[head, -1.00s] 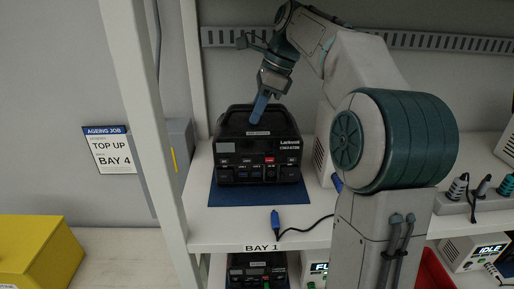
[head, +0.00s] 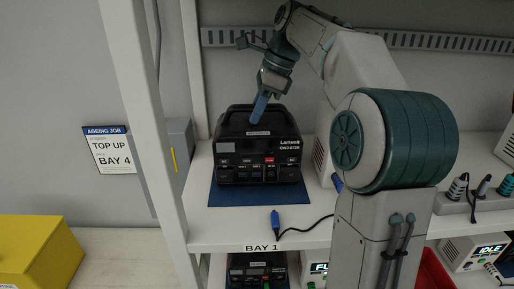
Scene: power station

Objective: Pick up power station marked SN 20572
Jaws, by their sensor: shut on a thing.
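A black power station (head: 258,160) with a top handle stands upright on a blue mat (head: 222,196) on the upper shelf, above the BAY 1 label. A small label on its upper front is too small to read, so I cannot tell its SN. My gripper (head: 259,108) comes down from above at the middle of the handle and is shut on it, with blue fingers. The station appears to rest on the mat. Another black power station (head: 248,270) shows partly on the shelf below, cut off by the frame.
A blue-tipped cable (head: 276,220) lies on the shelf in front of the mat. A white shelf post (head: 158,130) stands at left. A white unit (head: 324,150) is partly hidden behind my arm. A yellow box (head: 38,252) sits at lower left. A sign (head: 108,150) reads TOP UP, BAY 4.

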